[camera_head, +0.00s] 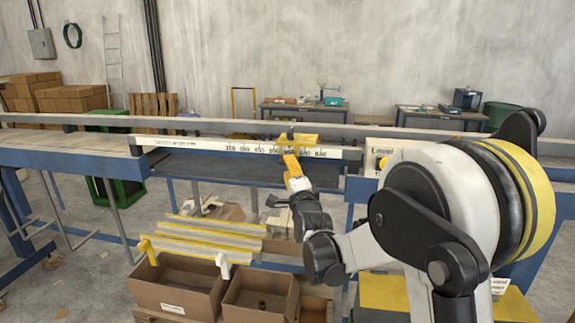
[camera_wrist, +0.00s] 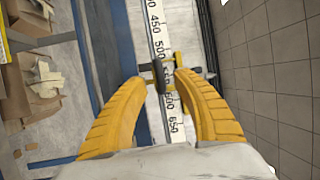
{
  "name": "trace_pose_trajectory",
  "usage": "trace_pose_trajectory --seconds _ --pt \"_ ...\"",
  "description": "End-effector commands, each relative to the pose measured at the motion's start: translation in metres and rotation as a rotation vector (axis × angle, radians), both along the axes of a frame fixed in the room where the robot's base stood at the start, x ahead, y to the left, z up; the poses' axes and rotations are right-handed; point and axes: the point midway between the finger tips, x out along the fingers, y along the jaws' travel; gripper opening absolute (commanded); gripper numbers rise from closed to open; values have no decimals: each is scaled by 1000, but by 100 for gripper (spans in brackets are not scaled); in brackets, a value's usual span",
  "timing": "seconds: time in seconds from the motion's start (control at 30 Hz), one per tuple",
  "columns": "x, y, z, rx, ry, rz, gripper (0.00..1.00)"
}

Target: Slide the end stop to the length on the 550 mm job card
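The end stop (camera_head: 303,138) is a yellow block with dark parts on the white scale rail (camera_head: 200,143). In the wrist view the end stop (camera_wrist: 178,62) sits across the scale (camera_wrist: 158,40), near the partly covered marks between 500 and 600. My gripper (camera_head: 291,160) reaches the rail from the front. In the wrist view my gripper (camera_wrist: 161,82) has its yellow fingers apart, one on each side of the stop's dark middle part. A gap shows between them; whether a finger touches is unclear. A white card (camera_head: 379,148) stands right of the scale, its text partly hidden by my arm.
A long blue-framed bench (camera_head: 75,158) carries the rail. Below it are open cardboard boxes (camera_head: 178,290) and yellow-and-white strips (camera_head: 210,232). Tables (camera_head: 305,107) with tools stand by the back wall. Stacked cartons (camera_head: 70,98) stand at the left.

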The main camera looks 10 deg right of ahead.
Motion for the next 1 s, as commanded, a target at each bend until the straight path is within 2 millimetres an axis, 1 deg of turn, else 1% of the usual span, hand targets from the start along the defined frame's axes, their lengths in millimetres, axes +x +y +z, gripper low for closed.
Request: trace_pose_trajectory --seconds 0.03,0.2,0.3,0.4,0.57,0.87,0.93,1.0 --pt "-12 0 -1 0 0 0 34" --pt "-51 0 -8 1 0 0 34" --pt "-70 1 -11 0 0 1 34" --pt "-83 1 -13 0 0 0 34" --pt "-93 1 -14 0 0 0 34" --pt "-94 1 -14 -3 2 0 34" --pt "-96 1 -14 -24 18 0 34" --pt "-103 2 -14 -82 58 1 34"
